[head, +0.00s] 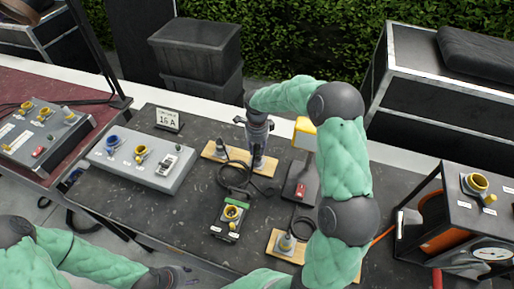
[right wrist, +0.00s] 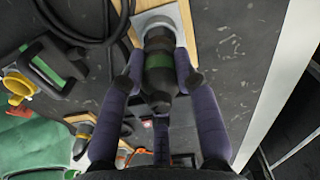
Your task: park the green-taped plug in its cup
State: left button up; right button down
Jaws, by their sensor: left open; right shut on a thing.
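My right gripper (head: 258,124) is shut on the green-taped plug (right wrist: 160,65), a dark cylinder with a green band. It holds the plug upright at the wooden board (head: 212,154) at the back middle. In the right wrist view, my right gripper (right wrist: 160,80) has a finger on each side of the plug. The plug's far end meets a grey square-based cup (right wrist: 176,14) on the board; I cannot tell how deep it sits. My left gripper (head: 182,276) is open and empty at the bottom edge, away from the plug.
A small box with green tape and a yellow socket (head: 231,224) stands in front, with a black cable looping behind it. A grey socket panel (head: 130,170) and a 16 A sign (head: 169,121) stand left. Another wooden board with a plug (head: 287,243) lies front right.

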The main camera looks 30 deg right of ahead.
aim_at(257, 153)
jog(key=shift+f+b, duration=1.3)
jog(key=shift+f, duration=0.35)
dwell(0.9)
jog(key=c, duration=0.5)
grip_release()
jog(key=shift+c, duration=0.2)
jog(key=shift+r, duration=0.2)
jog(key=shift+r+p, duration=1.35)
jog(key=shift+r, duration=1)
